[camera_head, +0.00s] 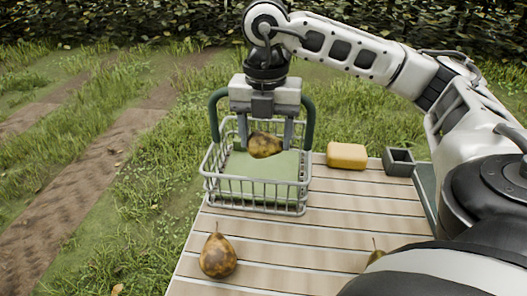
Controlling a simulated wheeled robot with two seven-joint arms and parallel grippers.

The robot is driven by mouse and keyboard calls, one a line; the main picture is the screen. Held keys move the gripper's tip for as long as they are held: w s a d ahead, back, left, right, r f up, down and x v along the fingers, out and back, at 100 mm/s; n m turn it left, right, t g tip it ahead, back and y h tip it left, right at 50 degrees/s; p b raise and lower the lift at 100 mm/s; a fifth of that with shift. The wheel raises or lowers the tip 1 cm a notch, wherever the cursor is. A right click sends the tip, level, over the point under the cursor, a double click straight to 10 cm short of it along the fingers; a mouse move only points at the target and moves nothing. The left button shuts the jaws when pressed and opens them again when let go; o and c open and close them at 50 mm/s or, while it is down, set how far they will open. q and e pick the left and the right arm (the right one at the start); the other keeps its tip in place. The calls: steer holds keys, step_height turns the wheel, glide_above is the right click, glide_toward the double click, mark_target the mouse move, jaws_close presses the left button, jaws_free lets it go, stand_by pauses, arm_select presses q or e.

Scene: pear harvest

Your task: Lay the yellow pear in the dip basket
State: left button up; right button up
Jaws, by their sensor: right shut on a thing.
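The dip basket (256,207) is a grey wire basket with dark green upright handles and a pale green bottom, standing at the far end of the slatted table. My right gripper (265,144) points down between the handles, shut on a yellow-brown pear (265,147). The pear lies sideways between the fingers, inside the basket's outline. I cannot tell whether it touches the green bottom. My left gripper is not in view.
A brown mottled pear (218,257) stands on the slatted table (290,240) at the front left. Another pear (376,254) is mostly hidden behind my arm. A yellow block (347,155) and a dark grey open box (398,161) sit right of the basket.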

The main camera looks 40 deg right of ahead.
mark_target(264, 159)
steer(key=shift+w+d+f, duration=0.3)
steer(key=shift+w+f, duration=0.1)
steer(key=shift+f, duration=0.15)
steer(key=shift+w+d+f, duration=0.25)
steer(key=shift+w+f, duration=0.15)
steer(key=shift+f, duration=0.15)
steer(key=f, duration=0.3)
steer(key=shift+w+d+f, duration=0.15)
steer(key=shift+w+f, duration=0.1)
steer(key=shift+f, duration=0.15)
steer(key=shift+f+b, duration=0.45)
steer(key=shift+f, duration=0.2)
steer(key=shift+s, duration=0.1)
steer(key=o, duration=1.1)
steer(key=shift+c, duration=0.2)
steer(key=shift+o, duration=0.2)
steer(key=shift+f, duration=0.1)
